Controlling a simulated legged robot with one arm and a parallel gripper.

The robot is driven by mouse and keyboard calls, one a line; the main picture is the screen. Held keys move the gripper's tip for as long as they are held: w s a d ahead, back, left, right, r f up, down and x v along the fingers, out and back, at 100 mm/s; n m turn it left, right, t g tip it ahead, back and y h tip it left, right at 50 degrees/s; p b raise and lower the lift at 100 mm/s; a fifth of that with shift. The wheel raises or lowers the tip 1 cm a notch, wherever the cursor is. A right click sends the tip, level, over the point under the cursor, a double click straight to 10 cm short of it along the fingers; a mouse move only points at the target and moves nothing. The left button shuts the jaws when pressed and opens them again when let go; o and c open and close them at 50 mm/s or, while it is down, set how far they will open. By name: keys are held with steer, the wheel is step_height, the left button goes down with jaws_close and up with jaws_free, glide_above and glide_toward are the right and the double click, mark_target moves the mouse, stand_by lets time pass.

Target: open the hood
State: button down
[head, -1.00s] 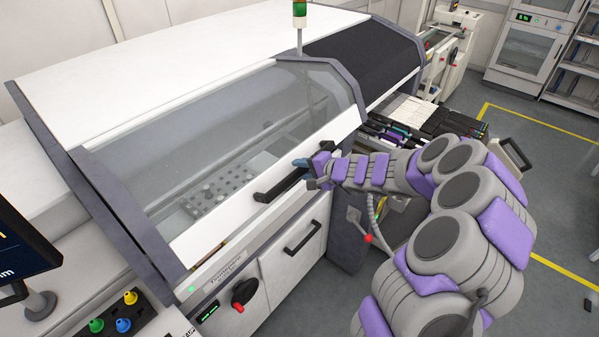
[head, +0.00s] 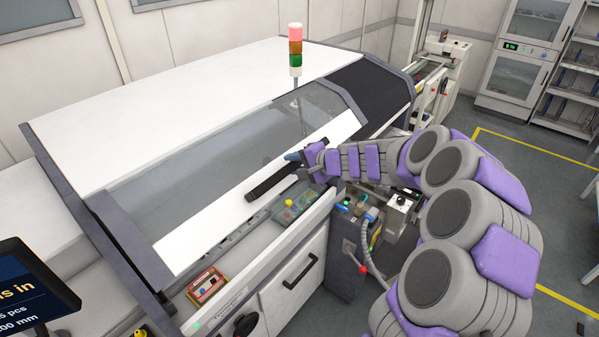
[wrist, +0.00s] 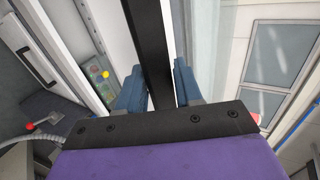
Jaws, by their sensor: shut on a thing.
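The hood (head: 235,205) is a white panel with a grey see-through window on the long machine. In the head view its front edge is raised, with a gap below it. A black bar handle (head: 268,184) runs along the hood's front edge. My gripper (head: 300,158) is at the handle's right end. In the wrist view its two blue fingers (wrist: 157,88) stand on both sides of the black handle (wrist: 150,40), closed on it. The exact finger contact is partly hidden by the gripper body.
Under the hood, a red box (head: 206,285) and a green board with a yellow knob (head: 297,208) show inside. A lower black handle (head: 300,269) is on the white front door. A signal tower (head: 295,48) stands behind the hood. A monitor (head: 35,290) is at lower left.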

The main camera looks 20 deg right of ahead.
steer(key=shift+w+a+r, duration=0.15)
steer(key=shift+r, duration=0.55)
steer(key=c, duration=1.1)
jaws_free()
steer(key=shift+o, duration=1.1)
steer(key=shift+w+a+f, duration=0.1)
steer(key=shift+w+f, duration=0.05)
steer(key=shift+w, duration=0.2)
steer(key=shift+s, duration=0.1)
steer(key=b+v, duration=0.1)
steer(key=v, duration=1.6)
steer(key=shift+b, duration=0.4)
